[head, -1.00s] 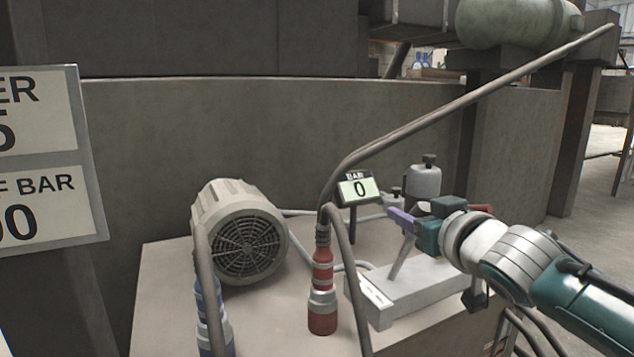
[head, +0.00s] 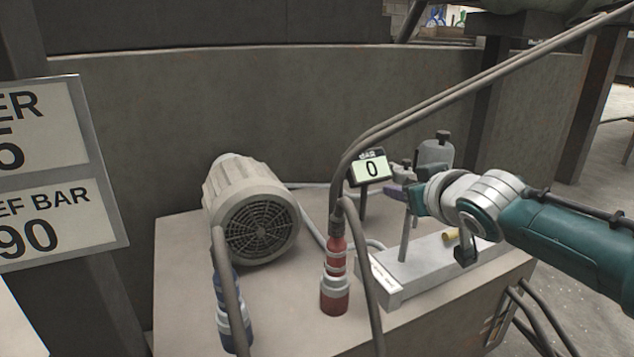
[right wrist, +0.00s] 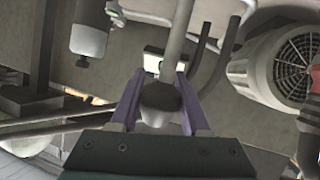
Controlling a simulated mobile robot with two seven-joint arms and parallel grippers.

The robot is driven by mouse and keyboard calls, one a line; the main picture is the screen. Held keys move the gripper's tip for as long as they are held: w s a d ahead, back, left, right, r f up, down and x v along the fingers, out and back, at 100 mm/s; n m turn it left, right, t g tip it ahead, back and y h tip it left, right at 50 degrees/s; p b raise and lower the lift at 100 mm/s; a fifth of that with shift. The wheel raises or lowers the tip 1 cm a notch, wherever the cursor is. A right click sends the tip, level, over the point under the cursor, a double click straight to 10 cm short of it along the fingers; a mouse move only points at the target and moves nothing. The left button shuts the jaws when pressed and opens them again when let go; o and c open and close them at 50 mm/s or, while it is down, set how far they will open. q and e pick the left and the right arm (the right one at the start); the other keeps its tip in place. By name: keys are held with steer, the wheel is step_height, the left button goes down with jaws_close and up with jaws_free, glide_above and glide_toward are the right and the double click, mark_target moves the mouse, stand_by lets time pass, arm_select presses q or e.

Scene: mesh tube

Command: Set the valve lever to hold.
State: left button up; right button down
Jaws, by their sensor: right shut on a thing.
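The valve lever (head: 405,238) is a thin grey rod rising from the grey valve block (head: 440,263). It stands nearly upright, and my right gripper covers its top in the head view. My right gripper (head: 398,193) has purple fingers and comes in from the right. In the right wrist view, the purple fingers (right wrist: 158,105) close on either side of the lever's dark rounded knob (right wrist: 160,98). A white label (head: 384,274) lies at the block's near left end; its wording is too small to read. My left gripper is not in view.
A gauge (head: 370,168) reads 0 behind the lever. A motor (head: 250,212), a red hose fitting (head: 336,275) and a blue one (head: 233,310) stand to the left. Hoses cross nearby. A grey canister (head: 434,156) is behind the gripper. A small yellow part (head: 450,235) sits on the block.

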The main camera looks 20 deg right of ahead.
steer(key=shift+s+f, duration=0.1)
steer(key=shift+f, duration=0.15)
steer(key=c, duration=0.7)
jaws_free()
steer(key=o, duration=0.3)
steer(key=shift+r, duration=0.15)
steer(key=p+v, duration=0.7)
steer(key=v, duration=0.3)
